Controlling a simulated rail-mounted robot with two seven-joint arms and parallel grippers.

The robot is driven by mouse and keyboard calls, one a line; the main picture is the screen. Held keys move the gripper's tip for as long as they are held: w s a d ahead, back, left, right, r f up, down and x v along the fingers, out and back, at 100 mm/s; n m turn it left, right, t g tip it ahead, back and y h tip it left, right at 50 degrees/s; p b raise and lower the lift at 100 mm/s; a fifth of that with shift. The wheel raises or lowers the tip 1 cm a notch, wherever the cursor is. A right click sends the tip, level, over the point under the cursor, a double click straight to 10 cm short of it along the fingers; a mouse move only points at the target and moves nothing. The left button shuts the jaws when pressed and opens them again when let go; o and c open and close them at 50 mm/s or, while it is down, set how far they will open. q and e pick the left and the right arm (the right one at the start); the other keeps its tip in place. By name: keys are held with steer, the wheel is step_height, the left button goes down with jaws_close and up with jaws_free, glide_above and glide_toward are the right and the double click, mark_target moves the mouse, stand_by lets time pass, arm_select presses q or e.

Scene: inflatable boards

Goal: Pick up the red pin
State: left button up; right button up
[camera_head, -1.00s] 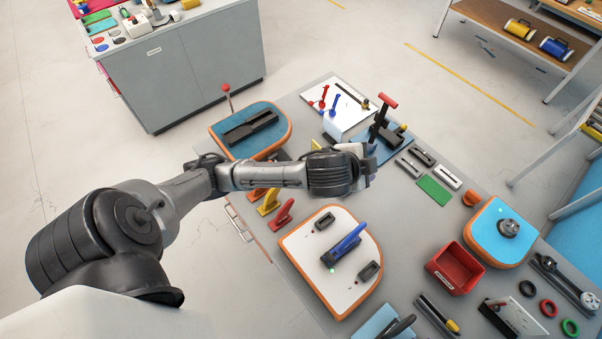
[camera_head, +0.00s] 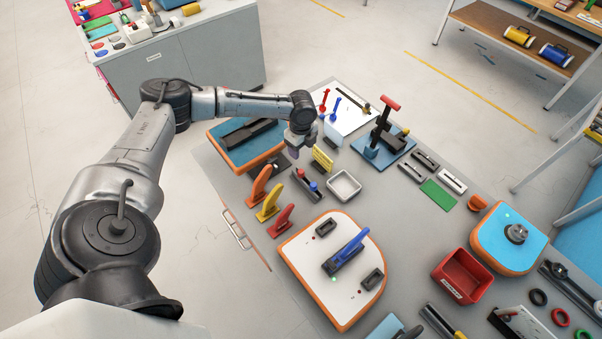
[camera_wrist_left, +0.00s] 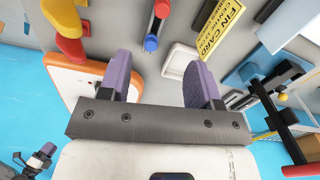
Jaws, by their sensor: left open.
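The red pin (camera_head: 300,172) stands in a dark narrow holder (camera_head: 305,188) on the grey table, with a blue pin (camera_head: 313,185) beside it. In the left wrist view the red pin (camera_wrist_left: 161,10) is at the top middle, above the blue pin (camera_wrist_left: 151,43). My left gripper (camera_head: 294,152) is above the table, just behind the red pin in the head view and apart from it. In the left wrist view its two purple fingers (camera_wrist_left: 158,65) are spread with nothing between them.
A white tray (camera_head: 345,199) and a yellow card (camera_head: 322,158) stand close by on the right. Orange, yellow and red upright pieces (camera_head: 268,208) stand to the left. A blue-topped board (camera_head: 225,148) lies behind, and a white board (camera_head: 300,268) in front.

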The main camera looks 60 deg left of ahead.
arm_select(q)
steer(key=m, duration=0.1)
glide_above(301, 171)
step_height(301, 171, down, 8)
steer(key=shift+d+f, duration=0.1)
steer(key=shift+d, duration=0.05)
steer(key=shift+a+f, duration=0.2)
steer(key=shift+f, duration=2.65)
steer(key=c, duration=1)
steer(key=shift+r, duration=0.1)
